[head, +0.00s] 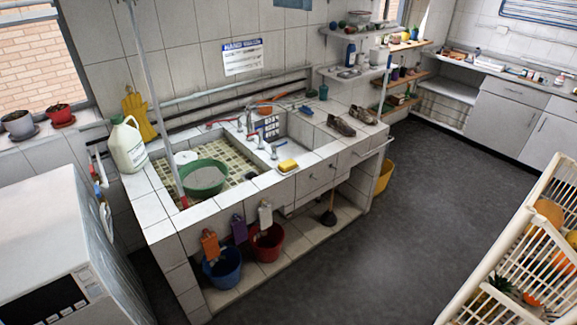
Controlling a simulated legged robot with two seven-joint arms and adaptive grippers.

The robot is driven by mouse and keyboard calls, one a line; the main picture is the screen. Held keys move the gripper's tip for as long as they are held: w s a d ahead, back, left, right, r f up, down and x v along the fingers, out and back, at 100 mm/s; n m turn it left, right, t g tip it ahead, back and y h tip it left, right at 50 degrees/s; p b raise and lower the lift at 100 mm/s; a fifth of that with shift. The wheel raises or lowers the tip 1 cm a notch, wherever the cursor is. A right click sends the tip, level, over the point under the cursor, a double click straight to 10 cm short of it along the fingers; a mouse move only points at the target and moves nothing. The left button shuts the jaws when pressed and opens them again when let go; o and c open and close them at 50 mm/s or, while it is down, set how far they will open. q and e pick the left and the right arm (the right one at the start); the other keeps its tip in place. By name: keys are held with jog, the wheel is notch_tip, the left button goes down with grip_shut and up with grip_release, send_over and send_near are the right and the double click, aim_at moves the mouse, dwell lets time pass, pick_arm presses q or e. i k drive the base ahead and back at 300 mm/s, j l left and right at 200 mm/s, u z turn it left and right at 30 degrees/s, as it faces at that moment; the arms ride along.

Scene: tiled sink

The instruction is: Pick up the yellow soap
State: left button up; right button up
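The yellow soap (288,166) lies on the white tiled front ledge of the sink counter (262,183), near the middle of the head view. It is a small yellow block, just in front of the taps and the right-hand basin. Nothing covers it. Neither of my grippers shows in the head view.
A green bowl (205,179) sits in the left basin, with a white jug (127,146) at its left. A pair of shoes (341,125) stands on the counter's right part. A white crate (515,250) fills the right foreground. The dark floor (400,240) between is clear.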

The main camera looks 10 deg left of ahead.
aim_at(290, 164)
jog(key=i+j+z, duration=0.1)
jog(key=i, duration=0.3)
jog(key=i+j+z, duration=0.1)
jog(key=i+j, duration=0.15)
jog(key=i+j+z, duration=0.1)
jog(key=i, duration=0.4)
jog(key=j, duration=0.1)
